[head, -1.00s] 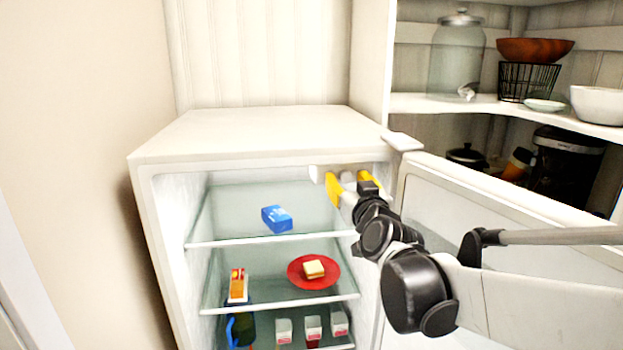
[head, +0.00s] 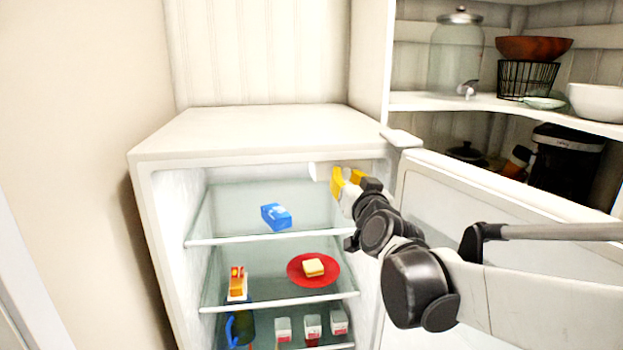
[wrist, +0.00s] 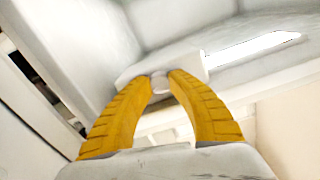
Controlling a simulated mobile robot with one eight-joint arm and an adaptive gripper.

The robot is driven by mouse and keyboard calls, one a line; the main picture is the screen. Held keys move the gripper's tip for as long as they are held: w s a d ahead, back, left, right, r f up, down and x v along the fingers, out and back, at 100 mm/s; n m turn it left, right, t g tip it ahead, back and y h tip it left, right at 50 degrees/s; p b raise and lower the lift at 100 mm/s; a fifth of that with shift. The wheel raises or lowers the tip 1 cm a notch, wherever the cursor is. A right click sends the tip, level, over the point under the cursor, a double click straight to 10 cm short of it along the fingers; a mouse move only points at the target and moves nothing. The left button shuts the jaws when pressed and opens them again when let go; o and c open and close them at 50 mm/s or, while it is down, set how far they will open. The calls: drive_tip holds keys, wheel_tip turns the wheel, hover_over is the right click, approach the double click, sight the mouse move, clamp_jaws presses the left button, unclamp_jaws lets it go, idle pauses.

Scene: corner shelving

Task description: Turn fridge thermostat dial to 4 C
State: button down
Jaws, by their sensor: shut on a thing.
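The fridge (head: 270,131) stands open, with its door (head: 430,190) swung out to the right. My gripper (head: 347,180) reaches into its upper right, just under the top edge. In the wrist view my gripper's yellow fingers (wrist: 160,75) are closed on a small round pale dial (wrist: 160,83). The dial sits on a white housing (wrist: 135,70) at the fridge's ceiling. No numbers or pointer can be read on the dial, so its setting cannot be told. In the head view the fingers hide the dial.
A blue box (head: 276,216) lies on the top glass shelf. A red plate (head: 300,274) with a yellow-topped item is on the shelf below, with a carton (head: 237,284) to its left. Corner shelves (head: 480,104) with dishes stand at right.

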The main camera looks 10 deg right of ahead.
drive_tip(key=shift+m+b, duration=0.5)
drive_tip(key=shift+m, duration=1.3)
drive_tip(key=c, duration=1.2)
unclamp_jaws()
drive_tip(key=shift+w, duration=0.1)
drive_tip(key=shift+o, duration=0.2)
drive_tip(key=s, duration=1.2)
